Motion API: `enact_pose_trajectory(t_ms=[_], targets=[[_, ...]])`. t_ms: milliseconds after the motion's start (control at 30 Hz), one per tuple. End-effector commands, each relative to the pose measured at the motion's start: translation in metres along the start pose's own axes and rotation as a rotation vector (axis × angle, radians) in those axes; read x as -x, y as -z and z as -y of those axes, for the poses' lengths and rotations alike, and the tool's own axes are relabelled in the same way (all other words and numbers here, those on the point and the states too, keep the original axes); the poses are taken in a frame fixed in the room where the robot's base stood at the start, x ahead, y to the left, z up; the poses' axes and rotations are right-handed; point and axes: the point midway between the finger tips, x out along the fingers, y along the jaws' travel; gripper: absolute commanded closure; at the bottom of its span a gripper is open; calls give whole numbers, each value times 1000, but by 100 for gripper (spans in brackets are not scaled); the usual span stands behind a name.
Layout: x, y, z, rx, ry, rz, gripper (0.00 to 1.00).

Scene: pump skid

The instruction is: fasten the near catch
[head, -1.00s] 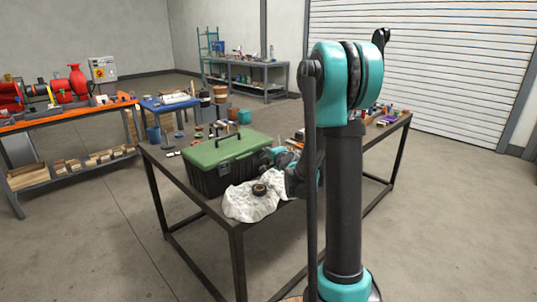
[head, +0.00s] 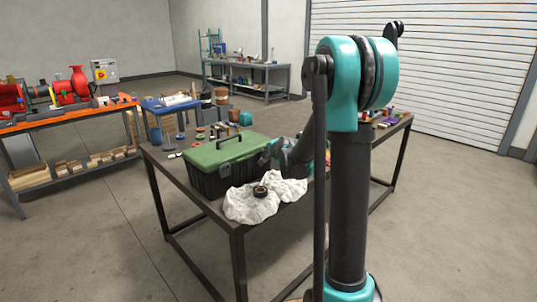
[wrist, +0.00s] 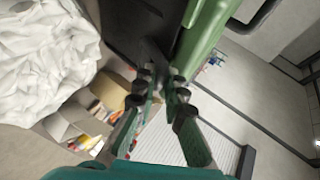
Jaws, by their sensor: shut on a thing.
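A black toolbox (head: 206,182) with a green lid (head: 222,150) and a dark handle stands on the dark table; the lid looks closed down. My gripper (wrist: 162,84) is at the toolbox's right end, by the lid edge. In the wrist view the green lid (wrist: 203,35) runs beside the dark box wall (wrist: 128,25). The fingers are closed around a small dark piece at the seam between box and lid, apparently the near catch (wrist: 160,70). The fingers hide most of it, so I cannot tell its angle. In the head view my arm hides that end.
A crumpled white cloth (head: 245,207) with a dark round part (head: 260,191) lies on the table (head: 216,208) at the toolbox's front. Small parts and pots stand behind the box. Open cardboard boxes (wrist: 75,118) show below in the wrist view.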

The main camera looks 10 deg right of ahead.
Motion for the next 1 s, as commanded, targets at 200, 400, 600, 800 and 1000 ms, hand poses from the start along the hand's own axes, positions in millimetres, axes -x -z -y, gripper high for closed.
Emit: enact_pose_trajectory(t_ms=[200, 400, 600, 800, 1000], targets=[[0, 0, 0, 0, -1, 0, 100], [0, 0, 0, 0, -1, 0, 71], [0, 0, 0, 0, 0, -1, 68], [0, 0, -1, -5, 11, 0, 68], [1, 1, -6, -35, 82, 0, 68]])
